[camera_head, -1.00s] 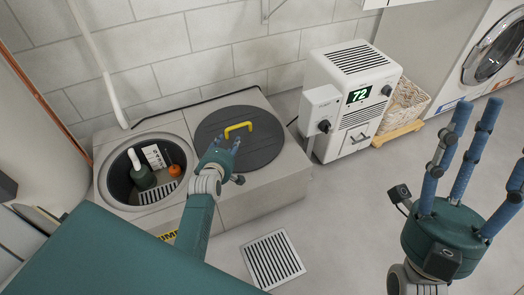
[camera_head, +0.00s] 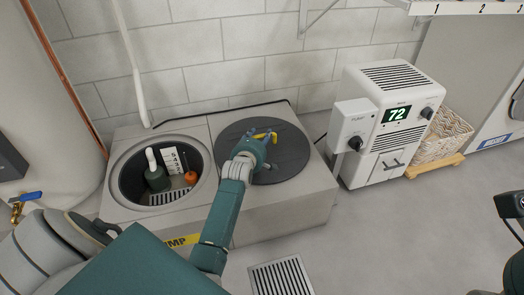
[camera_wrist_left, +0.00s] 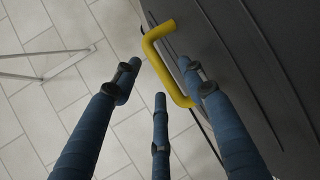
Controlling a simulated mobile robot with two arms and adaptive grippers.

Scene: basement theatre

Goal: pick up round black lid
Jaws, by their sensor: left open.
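The round black lid (camera_head: 290,158) lies flat over the right opening of the grey pit box. It has a yellow bar handle (camera_head: 272,134) on top. My left gripper (camera_head: 262,149) is at the handle, partly hiding it in the head view. In the left wrist view the lid (camera_wrist_left: 250,50) is the dark surface at the right. There the yellow handle (camera_wrist_left: 164,58) shows beyond and between the spread blue fingers of my open, empty gripper (camera_wrist_left: 160,88). Of my right gripper, only part of the body (camera_head: 512,268) shows at the right edge; its fingers are out of frame.
A white dehumidifier (camera_head: 375,150) stands right of the box, beside a wicker basket (camera_head: 443,140). A floor drain grate (camera_head: 281,277) lies in front; floor to its right is clear.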

